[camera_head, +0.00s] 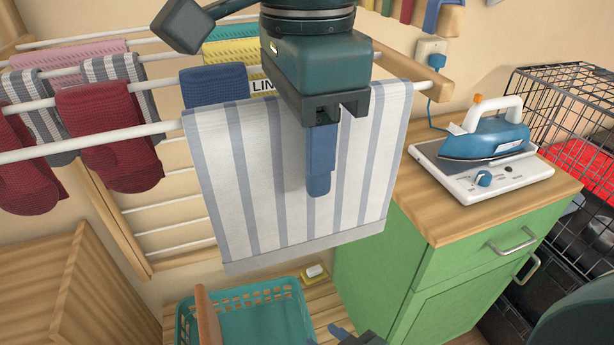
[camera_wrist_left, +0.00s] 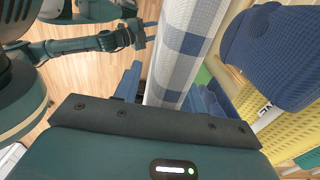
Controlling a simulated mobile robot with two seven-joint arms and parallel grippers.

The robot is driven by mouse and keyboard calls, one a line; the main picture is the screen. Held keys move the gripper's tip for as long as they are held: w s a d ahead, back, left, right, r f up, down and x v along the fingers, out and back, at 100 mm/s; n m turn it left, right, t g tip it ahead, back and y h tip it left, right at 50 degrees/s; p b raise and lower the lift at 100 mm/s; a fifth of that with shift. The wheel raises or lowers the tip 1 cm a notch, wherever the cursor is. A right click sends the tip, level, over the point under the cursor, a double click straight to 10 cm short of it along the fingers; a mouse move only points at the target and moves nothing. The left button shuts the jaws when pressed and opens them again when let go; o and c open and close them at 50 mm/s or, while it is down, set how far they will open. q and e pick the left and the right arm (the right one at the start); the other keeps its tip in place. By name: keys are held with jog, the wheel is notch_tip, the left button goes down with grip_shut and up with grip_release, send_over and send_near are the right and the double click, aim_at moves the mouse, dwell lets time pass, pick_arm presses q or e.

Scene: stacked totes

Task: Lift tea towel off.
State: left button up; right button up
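The tea towel (camera_head: 275,190), white with blue-grey stripes, hangs over the front rail of a drying rack. My left gripper (camera_head: 320,165) points down over the towel's top edge, one blue finger in front of the cloth. In the left wrist view the left gripper (camera_wrist_left: 165,95) is open, its fingers on either side of the draped towel (camera_wrist_left: 185,50). Whether they touch it is hard to tell. My right gripper (camera_wrist_left: 150,34) is open and empty, low in front of the towel; only part of it shows at the head view's bottom edge.
The rack's rails (camera_head: 88,142) also hold red socks (camera_head: 110,135), a blue sock (camera_head: 213,88) and a yellow cloth (camera_head: 230,52). A teal basket (camera_head: 265,320) stands below. A green cabinet (camera_head: 440,265) with an iron (camera_head: 487,137) on its top stands close at right.

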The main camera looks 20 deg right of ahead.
pick_arm(q)
grip_shut()
dwell(0.3)
